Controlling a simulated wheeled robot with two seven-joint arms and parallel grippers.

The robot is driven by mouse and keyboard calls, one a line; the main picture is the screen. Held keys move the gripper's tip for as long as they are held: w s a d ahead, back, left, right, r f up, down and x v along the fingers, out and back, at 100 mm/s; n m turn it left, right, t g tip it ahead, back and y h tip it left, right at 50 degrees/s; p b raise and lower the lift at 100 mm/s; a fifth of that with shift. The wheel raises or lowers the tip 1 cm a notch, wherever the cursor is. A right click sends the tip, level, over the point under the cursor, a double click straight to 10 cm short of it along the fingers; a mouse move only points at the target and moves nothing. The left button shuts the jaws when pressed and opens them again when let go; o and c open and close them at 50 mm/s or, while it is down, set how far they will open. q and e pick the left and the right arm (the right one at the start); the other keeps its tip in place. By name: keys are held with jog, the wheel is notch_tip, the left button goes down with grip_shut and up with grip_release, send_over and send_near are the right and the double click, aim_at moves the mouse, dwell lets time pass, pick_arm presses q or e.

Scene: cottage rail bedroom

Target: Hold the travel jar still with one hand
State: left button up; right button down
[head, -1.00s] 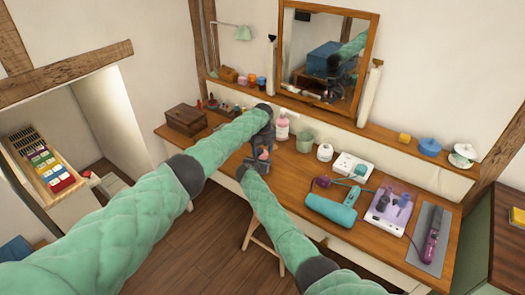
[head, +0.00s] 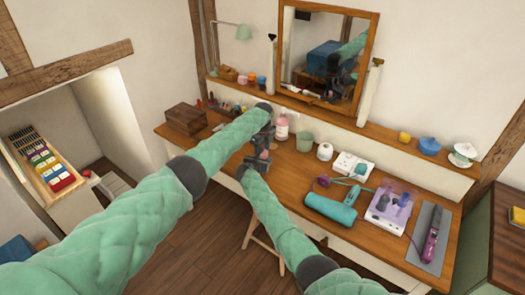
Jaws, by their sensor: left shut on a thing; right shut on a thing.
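My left gripper (head: 265,134) is above the front left part of the wooden desk (head: 290,178), to the left of the pink bottle. My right gripper (head: 258,160) is just below it, so the two dark grippers meet or overlap in the picture. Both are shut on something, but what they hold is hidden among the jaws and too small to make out. I cannot pick out the travel jar with certainty.
A pink pump bottle (head: 282,129), a green cup (head: 305,142) and a white round jar (head: 324,152) stand close to the right of my grippers. Further right are a teal roll (head: 331,210), a lilac box (head: 388,212) and a purple tool (head: 431,240). A wooden box (head: 185,119) stands left.

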pick_arm(q)
jog(key=o, duration=1.1)
jog(key=shift+r, duration=2.3)
pick_arm(e)
jog(key=shift+c, duration=2.4)
grip_release()
jog(key=shift+s, duration=0.1)
